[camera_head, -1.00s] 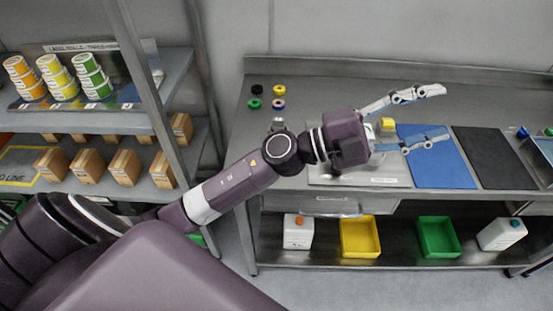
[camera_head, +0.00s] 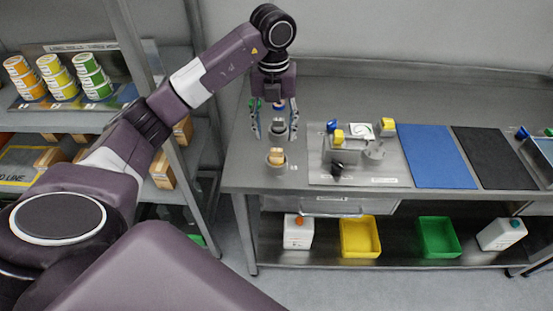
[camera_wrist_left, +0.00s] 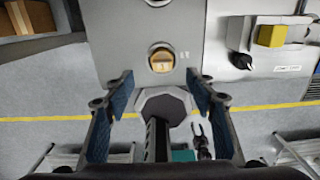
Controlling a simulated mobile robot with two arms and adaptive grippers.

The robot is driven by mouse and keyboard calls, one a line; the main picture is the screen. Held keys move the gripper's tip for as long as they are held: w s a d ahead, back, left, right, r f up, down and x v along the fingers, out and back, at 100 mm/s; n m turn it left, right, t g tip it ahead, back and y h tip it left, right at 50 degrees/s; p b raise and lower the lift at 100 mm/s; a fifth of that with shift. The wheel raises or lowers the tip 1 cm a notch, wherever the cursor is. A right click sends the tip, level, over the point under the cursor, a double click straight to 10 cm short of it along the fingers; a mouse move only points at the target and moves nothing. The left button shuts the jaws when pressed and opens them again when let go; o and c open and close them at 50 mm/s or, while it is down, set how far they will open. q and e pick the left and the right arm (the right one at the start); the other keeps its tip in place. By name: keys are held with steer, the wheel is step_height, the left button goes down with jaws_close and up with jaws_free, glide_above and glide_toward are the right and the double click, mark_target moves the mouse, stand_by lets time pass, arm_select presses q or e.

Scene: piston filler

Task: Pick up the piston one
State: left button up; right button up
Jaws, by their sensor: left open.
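Piston one is a short tan cylinder marked 1. It sits upright in a round grey holder on the steel bench in the head view (camera_head: 276,156), and in the left wrist view (camera_wrist_left: 161,62) it lies just beyond the fingertips, between their lines. My left gripper (camera_head: 275,137) points down over the bench, fingers spread and empty; its fingertips also show in the left wrist view (camera_wrist_left: 161,91). In the head view it appears a little behind piston one, apart from it. A grey cylindrical part (camera_head: 277,126) shows between the fingers. My right gripper is not seen.
A metal fixture plate (camera_head: 395,181) with yellow and blue parts stands right of piston one. Beyond it lie a blue mat (camera_head: 437,155) and a black mat (camera_head: 495,157). A shelf post (camera_head: 150,85) stands left of the bench.

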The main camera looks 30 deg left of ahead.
mark_target(277, 150)
arm_select(q)
steer(key=shift+a+f, duration=0.15)
steer(key=shift+f, duration=1)
steer(key=f+p, duration=0.1)
steer(key=f, duration=0.1)
steer(key=d+f, duration=0.1)
steer(key=f, duration=0.1)
steer(key=shift+f+p, duration=0.4)
steer(key=shift+w+a+f, duration=0.1)
steer(key=shift+f, duration=0.2)
steer(key=shift+c, duration=0.7)
jaws_close()
